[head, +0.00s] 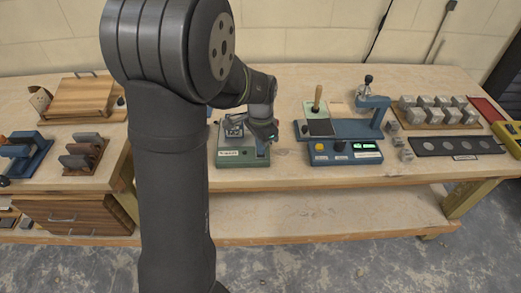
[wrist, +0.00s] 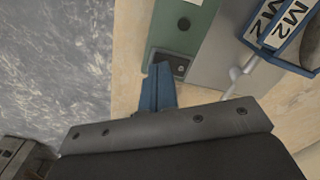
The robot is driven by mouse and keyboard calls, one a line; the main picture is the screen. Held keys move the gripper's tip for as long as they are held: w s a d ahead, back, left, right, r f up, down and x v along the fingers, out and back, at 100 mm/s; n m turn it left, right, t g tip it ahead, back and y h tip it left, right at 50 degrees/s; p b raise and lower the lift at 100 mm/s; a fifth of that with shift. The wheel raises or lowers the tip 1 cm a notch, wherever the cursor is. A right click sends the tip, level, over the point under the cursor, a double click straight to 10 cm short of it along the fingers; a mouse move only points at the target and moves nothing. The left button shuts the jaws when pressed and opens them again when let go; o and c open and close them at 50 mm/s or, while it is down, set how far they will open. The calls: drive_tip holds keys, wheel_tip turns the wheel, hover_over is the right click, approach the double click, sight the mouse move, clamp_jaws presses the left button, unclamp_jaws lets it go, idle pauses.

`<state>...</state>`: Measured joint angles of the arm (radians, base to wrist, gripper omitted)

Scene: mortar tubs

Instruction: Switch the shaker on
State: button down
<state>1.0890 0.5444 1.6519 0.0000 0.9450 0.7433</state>
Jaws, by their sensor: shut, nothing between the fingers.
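The shaker is a green machine (head: 230,158) with a pale label on its front, on the bench in the middle of the head view. My gripper (head: 263,137) is over its right front part and hides some of it. In the wrist view the shaker's green face (wrist: 188,28) carries a dark round knob and a dark switch plate (wrist: 181,66) at its end. My gripper's blue fingers (wrist: 162,68) are shut and empty, their tips overlapping the plate's left side. I cannot tell whether they touch it, nor which way the switch is set.
A tub labelled M2 (wrist: 268,24) in a blue holder is close on the right in the wrist view. A blue instrument (head: 345,150) with a lit display stands right of the shaker. Grey cubes (head: 440,108) and a black strip (head: 455,146) are farther right. A wooden box (head: 82,97) is left.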

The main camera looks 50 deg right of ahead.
drive_tip(key=shift+f, duration=0.45)
drive_tip(key=shift+r, duration=3.5)
wheel_tip(320, 180, down, 7)
drive_tip(key=shift+r, duration=0.1)
